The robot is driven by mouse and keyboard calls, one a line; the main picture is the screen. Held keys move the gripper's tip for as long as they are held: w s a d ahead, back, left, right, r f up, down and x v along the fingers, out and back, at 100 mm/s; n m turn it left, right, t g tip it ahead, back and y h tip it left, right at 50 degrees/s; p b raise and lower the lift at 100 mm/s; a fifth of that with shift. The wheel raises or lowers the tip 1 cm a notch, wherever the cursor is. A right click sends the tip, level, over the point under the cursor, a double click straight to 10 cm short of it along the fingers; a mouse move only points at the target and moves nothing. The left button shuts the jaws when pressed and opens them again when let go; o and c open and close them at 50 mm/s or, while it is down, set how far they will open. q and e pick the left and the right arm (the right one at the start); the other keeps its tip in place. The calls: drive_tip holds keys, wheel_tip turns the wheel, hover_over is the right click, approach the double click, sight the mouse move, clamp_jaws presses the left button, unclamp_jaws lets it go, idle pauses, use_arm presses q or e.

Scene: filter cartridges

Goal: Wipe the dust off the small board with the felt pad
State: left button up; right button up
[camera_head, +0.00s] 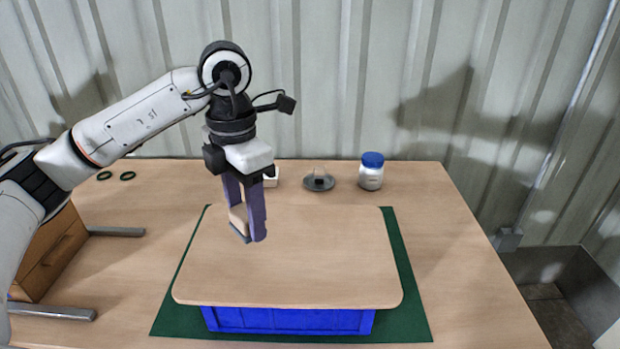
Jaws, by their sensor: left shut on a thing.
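The small board (320,265) is a pale wood panel with rounded corners. It lies flat on top of a blue crate (290,320). My left gripper (246,225) points down over the upper left part of the board. Its purple fingers are shut on the felt pad (238,218), which has a wood-coloured body and a dark underside. The fingers hide part of the pad. I cannot tell whether the pad touches the board or hangs just above it. No dust can be made out on the board at this size. My right gripper is out of view.
The crate stands on a green mat (405,270) on the wooden table (460,290). Behind the board are a white jar with blue lid (371,172), a grey dish (318,183) and a small pale box (271,177). A wooden drawer unit (48,258) stands left. The table's right side is clear.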

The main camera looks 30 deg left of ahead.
use_arm(q)
drive_tip(key=shift+r+p, duration=0.8)
drive_tip(key=shift+r, duration=0.6)
drive_tip(key=shift+f, duration=0.1)
